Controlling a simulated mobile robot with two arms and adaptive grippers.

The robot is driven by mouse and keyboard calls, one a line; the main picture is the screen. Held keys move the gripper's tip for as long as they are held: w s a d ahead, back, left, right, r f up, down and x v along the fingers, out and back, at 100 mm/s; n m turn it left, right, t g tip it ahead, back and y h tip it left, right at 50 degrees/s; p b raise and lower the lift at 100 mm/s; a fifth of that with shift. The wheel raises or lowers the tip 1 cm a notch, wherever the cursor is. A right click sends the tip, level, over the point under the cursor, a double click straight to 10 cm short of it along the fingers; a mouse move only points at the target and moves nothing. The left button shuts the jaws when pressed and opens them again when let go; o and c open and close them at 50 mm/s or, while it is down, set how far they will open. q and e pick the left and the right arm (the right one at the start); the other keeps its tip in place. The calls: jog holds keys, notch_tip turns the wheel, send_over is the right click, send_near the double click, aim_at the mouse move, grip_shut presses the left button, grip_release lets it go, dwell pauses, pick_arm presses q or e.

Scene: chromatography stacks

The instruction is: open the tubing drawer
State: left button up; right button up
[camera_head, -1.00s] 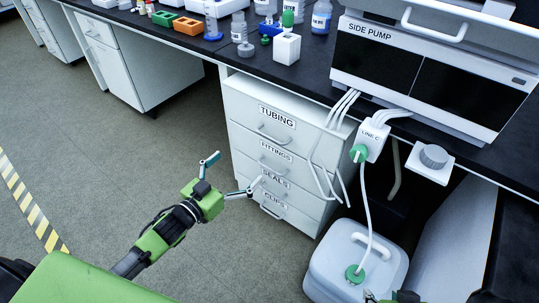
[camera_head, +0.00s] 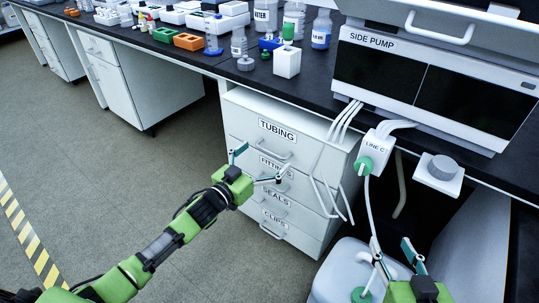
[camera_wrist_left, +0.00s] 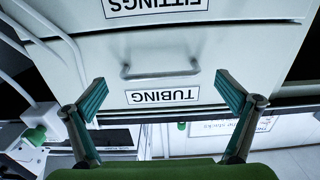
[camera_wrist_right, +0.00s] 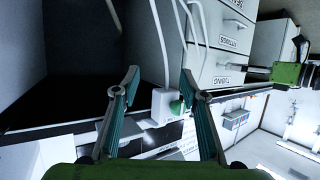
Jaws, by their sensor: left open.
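The tubing drawer (camera_head: 252,128) is the top drawer of a white cabinet under the bench, and it looks shut. Its label reads TUBING and its bar handle (camera_head: 272,150) sits just below the label. In the left wrist view the picture is upside down, and the handle (camera_wrist_left: 160,70) lies ahead, between and beyond the open fingers. My left gripper (camera_head: 258,165) is open and empty in front of the drawers, apart from the handle. My right gripper (camera_head: 392,256) is open, at the lower right by the white container; its fingers are spread in the right wrist view (camera_wrist_right: 160,85).
Drawers labelled FITTINGS (camera_head: 270,168), SEALS and CLIPS lie below. White tubes (camera_head: 330,165) hang beside the cabinet's right side, near the LINE C block (camera_head: 376,147). A white container (camera_head: 338,270) stands on the floor. Floor left of the cabinet is clear.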

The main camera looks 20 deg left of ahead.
pick_arm(q)
jog(key=shift+x, duration=1.15)
pick_arm(e)
jog(key=shift+w+a+r+t+y, duration=0.1)
jog(key=shift+w+r+t+y, duration=0.15)
jog(key=shift+r, duration=0.25)
jog(key=shift+w+a+r+t, duration=0.2)
jog(key=shift+r+t, duration=0.15)
jog(key=shift+r, duration=0.2)
jog(key=shift+w+a+r+t+y, duration=0.1)
jog(key=shift+w+r+t+y, duration=0.15)
jog(key=shift+r, duration=0.25)
